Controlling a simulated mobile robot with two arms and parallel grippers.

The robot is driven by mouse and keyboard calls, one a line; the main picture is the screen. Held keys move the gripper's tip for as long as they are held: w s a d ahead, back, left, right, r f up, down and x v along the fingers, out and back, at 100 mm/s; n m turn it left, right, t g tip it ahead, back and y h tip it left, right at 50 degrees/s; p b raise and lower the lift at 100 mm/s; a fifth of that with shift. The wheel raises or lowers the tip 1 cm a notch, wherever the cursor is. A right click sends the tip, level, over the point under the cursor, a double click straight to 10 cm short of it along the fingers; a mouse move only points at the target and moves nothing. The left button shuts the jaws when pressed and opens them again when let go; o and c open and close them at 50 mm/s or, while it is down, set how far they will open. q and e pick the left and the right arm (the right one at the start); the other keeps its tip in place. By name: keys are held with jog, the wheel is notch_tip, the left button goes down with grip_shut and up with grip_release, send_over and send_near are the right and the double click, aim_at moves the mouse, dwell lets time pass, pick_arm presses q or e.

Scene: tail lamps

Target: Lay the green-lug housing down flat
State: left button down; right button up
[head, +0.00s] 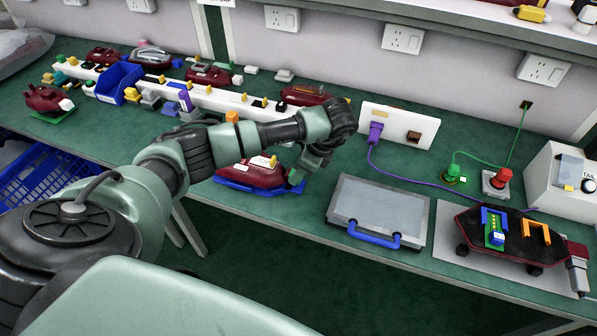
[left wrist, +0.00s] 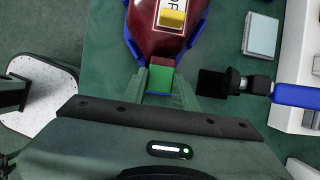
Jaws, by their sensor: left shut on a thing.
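The green-lug housing (head: 252,174) is a dark red lamp body with a white label and a yellow part on top. It lies face up and looks level in a blue cradle (head: 238,187) at the bench's front edge. My left gripper (head: 297,180) is at its right end. In the left wrist view my left gripper (left wrist: 160,88) is shut on the green lug (left wrist: 160,77) of the housing (left wrist: 158,40). The blue cradle (left wrist: 197,32) shows along the housing's sides there. Whether the housing fully touches the cradle is unclear. My right gripper is out of view.
A grey case (head: 378,210) with a blue handle stands to the right. Farther right are a dark fixture (head: 515,235), a red button (head: 502,178) and a purple cable (head: 395,183). A white rail (head: 225,102) with several lamps and parts runs behind.

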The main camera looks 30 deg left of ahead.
pick_arm(q)
jog(key=shift+r, duration=0.45)
jog(key=shift+r+p, duration=0.8)
jog(key=shift+p, duration=0.05)
